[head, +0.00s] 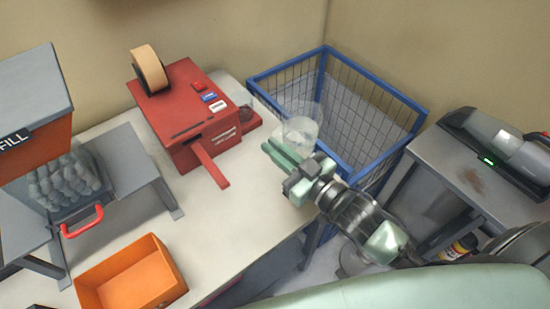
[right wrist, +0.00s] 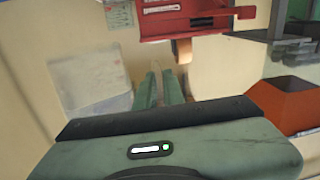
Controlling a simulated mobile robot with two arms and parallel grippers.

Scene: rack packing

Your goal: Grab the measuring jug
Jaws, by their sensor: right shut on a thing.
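The clear measuring jug (head: 301,132) is at the right end of the white bench, in front of the blue wire basket. My right gripper (head: 272,152) reaches in from the lower right, its green fingers right by the jug's near side. It is shut on the measuring jug, though the contact is hard to see. In the right wrist view the see-through jug (right wrist: 92,82) shows just left of the green fingers (right wrist: 160,82). My left gripper is not in view.
A red tape machine (head: 190,108) with a projecting lever stands behind left. An orange bin (head: 134,275) sits at the front left. The blue wire basket (head: 388,93) is behind the jug. A grey side table (head: 448,165) holds a handheld vacuum (head: 497,145).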

